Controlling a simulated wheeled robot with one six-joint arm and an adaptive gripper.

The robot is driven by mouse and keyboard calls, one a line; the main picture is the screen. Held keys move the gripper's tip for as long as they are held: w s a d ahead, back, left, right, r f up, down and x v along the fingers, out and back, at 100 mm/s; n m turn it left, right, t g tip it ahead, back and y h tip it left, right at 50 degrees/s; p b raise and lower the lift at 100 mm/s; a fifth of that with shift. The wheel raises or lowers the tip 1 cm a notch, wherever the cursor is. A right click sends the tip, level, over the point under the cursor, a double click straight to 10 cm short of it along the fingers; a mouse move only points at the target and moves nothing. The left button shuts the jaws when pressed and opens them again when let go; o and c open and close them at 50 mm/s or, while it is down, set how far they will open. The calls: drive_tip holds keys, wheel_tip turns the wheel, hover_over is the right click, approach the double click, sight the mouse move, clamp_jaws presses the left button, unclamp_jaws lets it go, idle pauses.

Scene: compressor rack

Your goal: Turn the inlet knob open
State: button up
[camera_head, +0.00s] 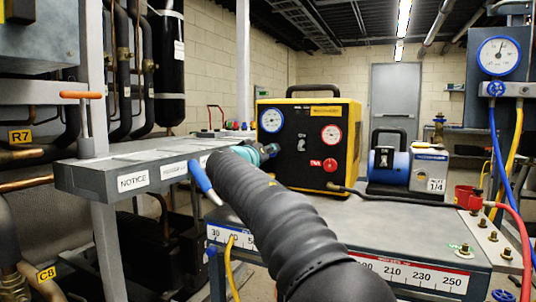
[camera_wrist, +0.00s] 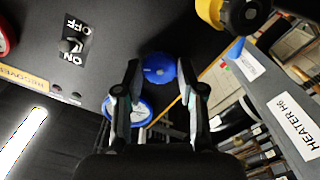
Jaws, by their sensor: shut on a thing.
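The black and yellow machine (camera_head: 308,112) stands on the grey bench in the head view. Its front has a blue-rimmed gauge (camera_head: 272,120), a red-rimmed gauge (camera_head: 331,134) and a red knob (camera_head: 330,165). In the wrist view, a blue knob (camera_wrist: 157,67) sits on the black panel between the fingertips of my gripper (camera_wrist: 158,80). My gripper is shut on this knob, which I take to be the inlet knob. In the head view, my gripper (camera_head: 266,151) is at the panel's lower left and hides the knob. The knob's label is not visible.
A toggle switch (camera_wrist: 72,45) marked ON and OFF is on the panel. A grey shelf (camera_head: 150,168) with a NOTICE label stands left of my arm. A blue device (camera_head: 388,168) stands right of the machine. A black hose (camera_head: 400,200) crosses the bench.

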drive_tip(key=n, duration=0.3)
drive_tip(key=shift+r+n+p, duration=0.1)
drive_tip(key=shift+n+p, duration=0.2)
drive_tip(key=shift+n, duration=0.1)
drive_tip(key=n+p, duration=0.1)
drive_tip(key=n, duration=0.2)
drive_tip(key=shift+n, duration=0.3)
drive_tip(key=n+p, duration=0.2)
drive_tip(key=n, duration=0.3)
drive_tip(key=shift+n, duration=0.3)
drive_tip(key=o, duration=1.1)
drive_tip(key=shift+o, duration=0.2)
drive_tip(key=v, duration=1.2)
